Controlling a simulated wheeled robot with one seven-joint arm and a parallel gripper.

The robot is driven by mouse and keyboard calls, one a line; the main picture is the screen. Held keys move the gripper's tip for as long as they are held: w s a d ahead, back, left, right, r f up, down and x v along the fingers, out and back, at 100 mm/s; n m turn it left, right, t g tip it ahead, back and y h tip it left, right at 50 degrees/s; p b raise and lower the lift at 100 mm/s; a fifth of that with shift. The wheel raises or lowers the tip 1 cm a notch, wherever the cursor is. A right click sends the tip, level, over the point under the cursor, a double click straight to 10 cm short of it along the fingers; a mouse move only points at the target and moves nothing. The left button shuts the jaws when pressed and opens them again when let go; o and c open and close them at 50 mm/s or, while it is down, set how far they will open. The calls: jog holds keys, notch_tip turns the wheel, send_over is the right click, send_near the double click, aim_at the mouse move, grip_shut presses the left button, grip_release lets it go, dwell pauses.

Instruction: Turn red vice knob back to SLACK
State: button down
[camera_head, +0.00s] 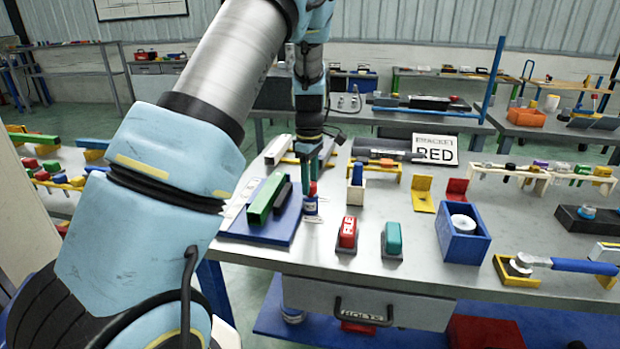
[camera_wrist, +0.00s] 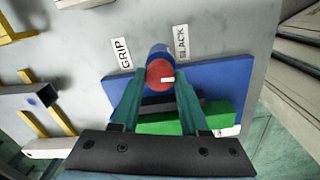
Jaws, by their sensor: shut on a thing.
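The GRIP label (camera_wrist: 122,54) is to the left and the SLACK label (camera_wrist: 182,42) to the right of the cylinder. In the head view my gripper (camera_head: 313,172) comes down from above onto the knob (camera_head: 312,188), which the fingers partly hide.
A green bar (camera_head: 264,199) and a dark bar lie on the vice base beside the knob. A red block (camera_head: 347,233) and a teal block (camera_head: 393,238) stand to the right, near a blue box (camera_head: 461,248). A RED sign (camera_head: 436,150) stands behind.

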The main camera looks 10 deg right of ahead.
jog(key=shift+n, duration=0.6)
jog(key=shift+c, duration=2.1)
grip_release()
jog(key=shift+r, duration=0.1)
notch_tip(320, 180, up, 11)
jog(key=b, duration=0.2)
jog(key=shift+f, duration=0.2)
jog(key=shift+s+a, duration=0.1)
jog(key=shift+a, duration=0.05)
